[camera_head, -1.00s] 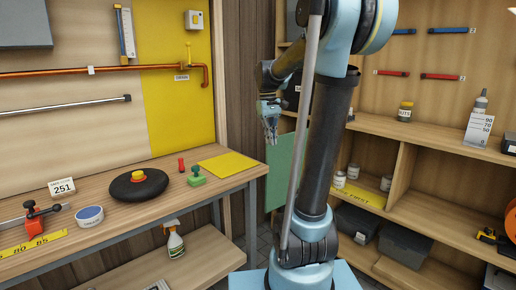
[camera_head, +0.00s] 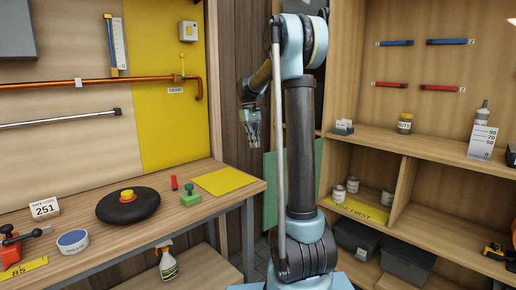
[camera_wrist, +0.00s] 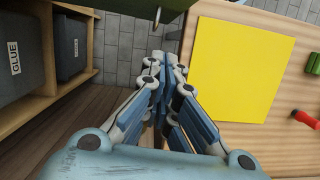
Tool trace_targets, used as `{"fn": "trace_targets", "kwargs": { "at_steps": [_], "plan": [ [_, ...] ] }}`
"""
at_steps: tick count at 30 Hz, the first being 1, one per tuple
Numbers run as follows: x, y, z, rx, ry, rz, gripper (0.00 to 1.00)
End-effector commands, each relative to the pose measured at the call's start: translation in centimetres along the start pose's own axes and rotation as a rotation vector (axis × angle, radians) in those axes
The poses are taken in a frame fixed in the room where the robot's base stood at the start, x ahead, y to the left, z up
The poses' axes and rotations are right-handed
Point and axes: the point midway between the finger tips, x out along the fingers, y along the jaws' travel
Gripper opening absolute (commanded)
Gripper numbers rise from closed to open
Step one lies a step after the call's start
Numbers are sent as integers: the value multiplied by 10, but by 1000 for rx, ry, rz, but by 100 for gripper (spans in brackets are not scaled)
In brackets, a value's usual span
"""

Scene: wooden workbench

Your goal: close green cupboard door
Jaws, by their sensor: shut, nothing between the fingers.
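The green cupboard door (camera_head: 270,188) stands open at the left end of the shelf unit, partly hidden behind my arm. A strip of it shows to the right of my arm too. In the wrist view, a dark green edge (camera_wrist: 125,12) with a small metal knob-like part shows at the top, just beyond my fingertips; it looks like the door's top. My gripper (camera_head: 251,130) is shut and empty, pointing down above and left of the door in the head view. In the wrist view, my gripper (camera_wrist: 160,65) is close to the green edge; I cannot tell whether they touch.
The workbench (camera_head: 222,208) is on the left, with a yellow sheet (camera_head: 220,181) near its corner and a green-knobbed block (camera_head: 190,196). The open shelf unit (camera_head: 395,152) on the right holds jars and dark bins (camera_head: 407,262). Floor shows between bench and shelves.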

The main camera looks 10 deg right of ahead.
Motion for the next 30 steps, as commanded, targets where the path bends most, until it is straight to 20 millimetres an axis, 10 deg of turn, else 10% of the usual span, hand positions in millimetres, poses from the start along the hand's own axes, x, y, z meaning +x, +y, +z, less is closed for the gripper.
{"fn": "trace_targets", "kwargs": {
  "at_steps": [14, 30],
  "plan": [
    [82, -5, -2, -6, 0, 2, 0],
    [89, -5, 37, -6, 0, 2, 0]
  ]
}}
